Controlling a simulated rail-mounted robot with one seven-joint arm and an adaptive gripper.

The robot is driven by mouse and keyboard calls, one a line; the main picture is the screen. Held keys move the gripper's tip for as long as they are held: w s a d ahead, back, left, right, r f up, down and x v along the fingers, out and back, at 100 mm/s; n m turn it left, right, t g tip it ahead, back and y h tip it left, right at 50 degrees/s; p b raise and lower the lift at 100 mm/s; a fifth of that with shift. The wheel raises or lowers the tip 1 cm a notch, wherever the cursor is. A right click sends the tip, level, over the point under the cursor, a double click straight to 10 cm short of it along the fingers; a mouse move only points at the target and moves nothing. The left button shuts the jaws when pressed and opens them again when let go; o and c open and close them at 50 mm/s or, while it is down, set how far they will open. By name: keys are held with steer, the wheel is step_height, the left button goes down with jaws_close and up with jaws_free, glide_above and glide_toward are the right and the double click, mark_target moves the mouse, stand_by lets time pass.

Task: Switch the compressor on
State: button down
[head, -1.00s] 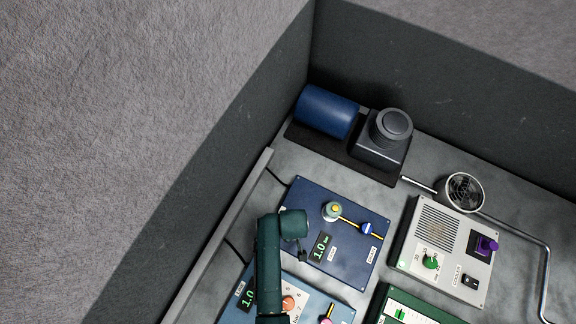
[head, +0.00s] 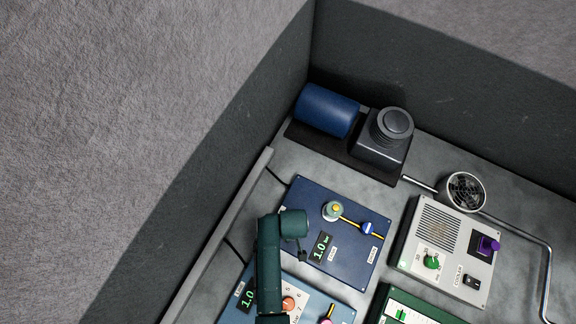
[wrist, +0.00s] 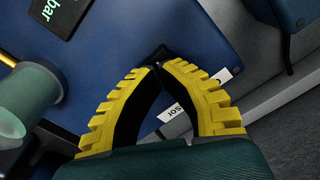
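A dark blue panel (head: 352,202) lies on the bench, with a pale green knob (head: 332,211), a 1.0 bar display (head: 320,247) and a blue-and-white knob (head: 367,228). In the head view my green arm covers that spot.
A blue tank (head: 327,111) and a dark grey machine (head: 383,138) stand at the back. A second blue panel (head: 335,306) lies below, partly behind my arm. A white cooler panel (head: 445,245) is to the right. A grey bench rim (head: 222,229) runs along the left.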

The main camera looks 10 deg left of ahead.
steer(key=shift+f+b, duration=0.9)
steer(key=shift+f, duration=0.3)
stand_by(0.4)
step_height(320, 180, up, 7)
steer(key=p, duration=0.7)
steer(key=shift+r+p, duration=0.1)
steer(key=shift+p, duration=0.2)
